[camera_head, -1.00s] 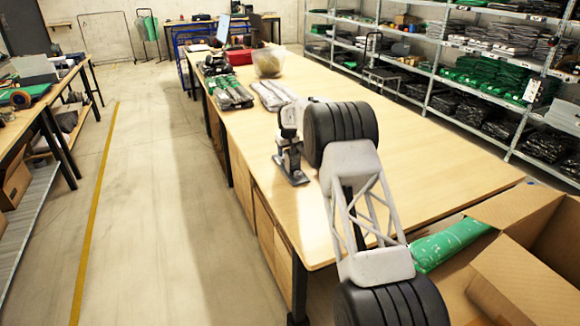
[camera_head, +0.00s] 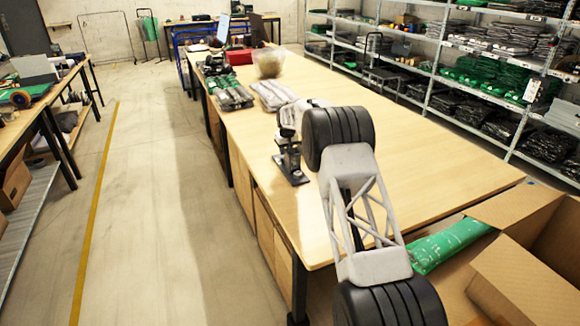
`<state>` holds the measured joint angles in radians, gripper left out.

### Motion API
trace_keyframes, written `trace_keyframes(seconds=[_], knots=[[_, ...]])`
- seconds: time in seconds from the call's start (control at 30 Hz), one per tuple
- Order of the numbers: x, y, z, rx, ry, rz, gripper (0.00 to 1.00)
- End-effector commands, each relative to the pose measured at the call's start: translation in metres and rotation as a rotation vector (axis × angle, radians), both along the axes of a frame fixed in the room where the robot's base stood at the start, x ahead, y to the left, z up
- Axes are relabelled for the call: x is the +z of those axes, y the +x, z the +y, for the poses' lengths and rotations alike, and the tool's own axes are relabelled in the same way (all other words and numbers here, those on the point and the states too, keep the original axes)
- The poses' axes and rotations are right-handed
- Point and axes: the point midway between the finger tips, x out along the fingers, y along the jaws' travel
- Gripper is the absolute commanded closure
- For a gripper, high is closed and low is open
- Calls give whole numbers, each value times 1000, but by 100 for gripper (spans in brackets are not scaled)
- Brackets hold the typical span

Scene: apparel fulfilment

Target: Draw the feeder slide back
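A small dark grey and black device (camera_head: 291,162) with a flat base plate stands upright near the left edge of the long wooden table (camera_head: 420,165). It looks like the feeder, but its slide cannot be made out at this size. My arm reaches over the table from the lower right. My gripper (camera_head: 288,132) is small and partly hidden behind my arm's black joint, at the top of the device. I cannot tell whether it touches the device or whether its fingers are open or shut.
Bagged garments (camera_head: 229,93) and a clear bin (camera_head: 269,64) lie farther back on the table. An open cardboard box (camera_head: 520,275) with a green package (camera_head: 448,245) is at lower right. Stocked shelves (camera_head: 455,75) line the right. The table's right half is clear.

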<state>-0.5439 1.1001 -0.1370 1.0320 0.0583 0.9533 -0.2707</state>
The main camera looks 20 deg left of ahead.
Motion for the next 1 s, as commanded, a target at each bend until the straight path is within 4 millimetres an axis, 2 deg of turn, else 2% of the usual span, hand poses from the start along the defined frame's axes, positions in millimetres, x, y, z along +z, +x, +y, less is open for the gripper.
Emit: trace_keyframes(seconds=[0.33, 1.0], knots=[[-1, 11, 12, 0, -1, 1, 88], [-1, 17, 17, 0, 0, 0, 88]])
